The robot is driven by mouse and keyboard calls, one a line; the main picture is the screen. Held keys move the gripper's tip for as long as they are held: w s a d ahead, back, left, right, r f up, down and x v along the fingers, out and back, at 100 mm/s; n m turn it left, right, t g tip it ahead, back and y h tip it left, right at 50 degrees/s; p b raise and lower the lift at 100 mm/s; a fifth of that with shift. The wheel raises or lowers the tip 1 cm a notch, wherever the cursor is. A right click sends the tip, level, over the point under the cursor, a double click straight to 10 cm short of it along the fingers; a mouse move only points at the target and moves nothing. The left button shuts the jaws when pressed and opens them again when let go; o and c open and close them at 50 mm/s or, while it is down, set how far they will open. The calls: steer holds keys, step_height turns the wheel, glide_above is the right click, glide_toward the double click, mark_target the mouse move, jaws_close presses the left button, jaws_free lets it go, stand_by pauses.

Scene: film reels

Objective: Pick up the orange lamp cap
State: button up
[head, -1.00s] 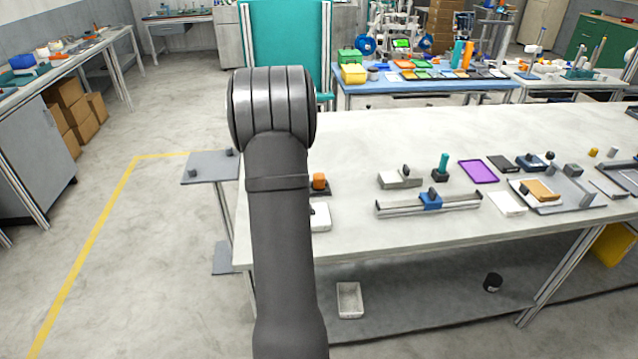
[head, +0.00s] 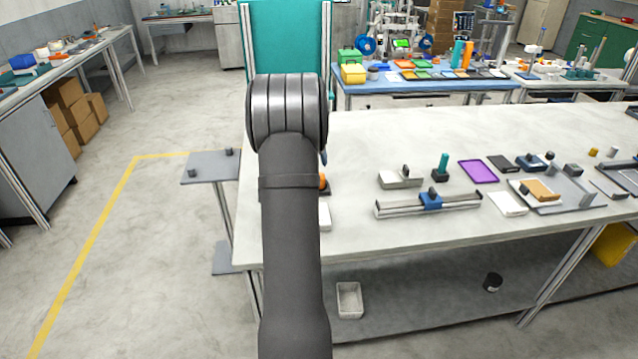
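The orange lamp cap (head: 323,182) is on the left end of the white table, mostly hidden behind my dark arm. Only a thin orange sliver of it shows at the arm's right edge. It stands on a dark base, of which a small part shows. My gripper is hidden behind my arm, so its fingers and its distance from the cap cannot be seen. A small dark bluish piece shows beside the arm just above the cap; I cannot tell what it is.
A white block (head: 324,215) sits in front of the cap, partly hidden. To the right are a grey block (head: 400,179), a rail with a blue slider (head: 431,201), a green-topped post (head: 442,166) and a purple tray (head: 478,171). The table's back middle is clear.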

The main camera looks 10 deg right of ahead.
steer(key=shift+d+x, duration=0.15)
steer(key=shift+x, duration=2.9)
steer(key=shift+d+x, duration=0.1)
steer(key=shift+x, duration=2.95)
steer(key=shift+w+r, duration=0.1)
steer(key=c, duration=1.1)
